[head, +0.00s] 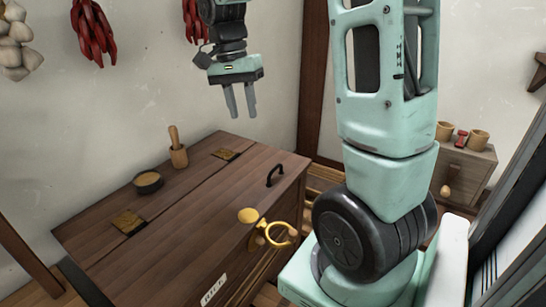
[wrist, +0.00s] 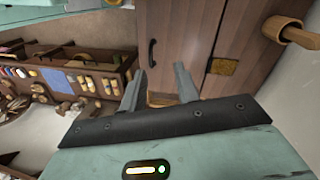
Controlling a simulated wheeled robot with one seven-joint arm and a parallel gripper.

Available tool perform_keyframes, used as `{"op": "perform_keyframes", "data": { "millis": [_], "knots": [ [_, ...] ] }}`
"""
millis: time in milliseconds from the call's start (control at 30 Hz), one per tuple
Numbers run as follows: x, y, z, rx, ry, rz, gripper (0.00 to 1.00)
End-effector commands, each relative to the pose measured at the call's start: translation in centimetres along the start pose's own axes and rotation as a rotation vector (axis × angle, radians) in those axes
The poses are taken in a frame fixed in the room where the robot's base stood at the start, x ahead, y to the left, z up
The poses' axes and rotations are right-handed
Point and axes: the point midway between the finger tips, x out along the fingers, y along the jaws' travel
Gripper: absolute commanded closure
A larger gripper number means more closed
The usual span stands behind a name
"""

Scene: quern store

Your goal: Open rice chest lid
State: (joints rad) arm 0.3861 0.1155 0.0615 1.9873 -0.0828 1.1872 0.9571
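The rice chest (head: 180,262) is a large brown wooden box with a "RICE" label (head: 213,288) on its front. Its lid (head: 195,200) lies flat and shut. A black bar handle (head: 275,175) stands near the lid's right end and also shows in the wrist view (wrist: 152,53). Brass hinges (head: 225,154) (head: 128,222) sit along the seam at the lid's back edge. A brass ring (head: 272,233) hangs at the front near a round brass piece (head: 248,215). My gripper (head: 241,114) is above the chest's back right part, fingers apart and empty, away from the handle.
A mortar with pestle (head: 179,155) and a dark bowl (head: 148,182) stand on the strip behind the lid. Red peppers (head: 92,30) and garlic (head: 14,42) hang on the wall. A small cabinet (head: 465,170) with cups stands at right.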

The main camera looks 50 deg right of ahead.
Motion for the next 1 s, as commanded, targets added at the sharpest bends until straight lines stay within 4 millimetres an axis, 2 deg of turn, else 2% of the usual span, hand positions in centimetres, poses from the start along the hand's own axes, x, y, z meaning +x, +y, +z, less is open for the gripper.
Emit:
{"op": "perform_keyframes", "data": {
  "millis": [33, 100, 233, 367, 1000],
  "knots": [
    [-0.3, 1.1, -1.9, 0.09, -0.005, 0.011, 0.68],
    [-0.6, 2.2, -3.5, 0.18, -0.008, 0.023, 0.68],
    [-0.6, 3.1, -4.7, 0.248, -0.011, 0.034, 0.68],
    [0.6, 3.1, -4.6, 0.249, -0.013, 0.037, 0.68],
    [13.3, 3.5, -4.3, 0.244, -0.015, 0.037, 0.68]
  ]
}}
